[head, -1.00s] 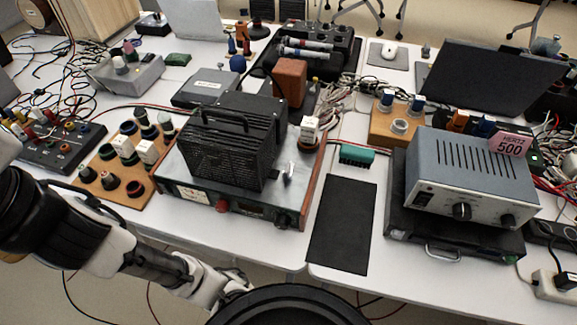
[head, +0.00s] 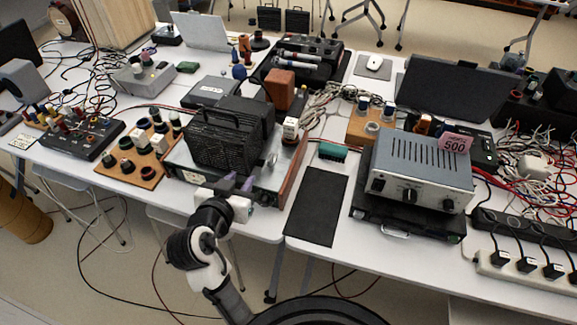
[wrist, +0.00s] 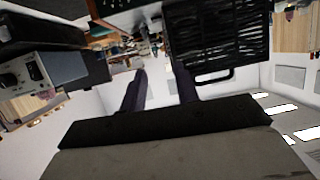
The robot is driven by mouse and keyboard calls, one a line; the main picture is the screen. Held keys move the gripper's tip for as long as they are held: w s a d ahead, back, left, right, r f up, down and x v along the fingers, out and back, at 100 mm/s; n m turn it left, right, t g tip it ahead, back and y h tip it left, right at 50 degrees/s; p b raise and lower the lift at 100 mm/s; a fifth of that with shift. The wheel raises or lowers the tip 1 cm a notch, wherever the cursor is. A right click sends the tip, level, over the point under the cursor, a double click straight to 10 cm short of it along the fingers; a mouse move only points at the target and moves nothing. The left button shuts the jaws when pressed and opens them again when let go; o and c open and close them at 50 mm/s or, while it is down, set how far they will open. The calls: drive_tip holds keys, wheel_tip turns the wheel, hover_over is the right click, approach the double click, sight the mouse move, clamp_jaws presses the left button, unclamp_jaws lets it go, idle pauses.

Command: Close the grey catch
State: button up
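A small silvery-grey upright piece (head: 271,160), which may be the grey catch, stands on the low wood-sided unit (head: 290,185), just right of the black ribbed box (head: 222,142). It is too small to tell its position. My gripper (head: 237,184) is at the front edge of that unit, in front of the ribbed box and to the left of the silvery piece, apart from it. In the wrist view, its two dark fingers (wrist: 159,90) stand apart with nothing visible between them. The ribbed box (wrist: 218,40) also shows there; the catch cannot be made out.
A grey instrument marked 500 (head: 420,168) sits on a black case (head: 405,215) to the right. A black mat (head: 317,205) lies flat between them. A board of knobs (head: 130,160) is to the left. A green block (head: 332,151) lies behind the mat.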

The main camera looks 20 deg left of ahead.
sight(268, 162)
drive_tip(key=shift+g+h, duration=0.3)
drive_tip(key=shift+h, duration=0.1)
drive_tip(key=p+x, duration=0.1)
drive_tip(key=x, duration=0.3)
drive_tip(key=d+p+x, duration=0.1)
drive_tip(key=x, duration=0.3)
drive_tip(key=d+p+x, duration=0.1)
drive_tip(key=p+x, duration=0.1)
drive_tip(key=x, duration=0.2)
drive_tip(key=shift+w+f, duration=0.15)
drive_tip(key=shift+f, duration=0.4)
drive_tip(key=shift+w+f, duration=0.35)
drive_tip(key=shift+w, duration=0.25)
drive_tip(key=shift+c, duration=0.4)
clamp_jaws()
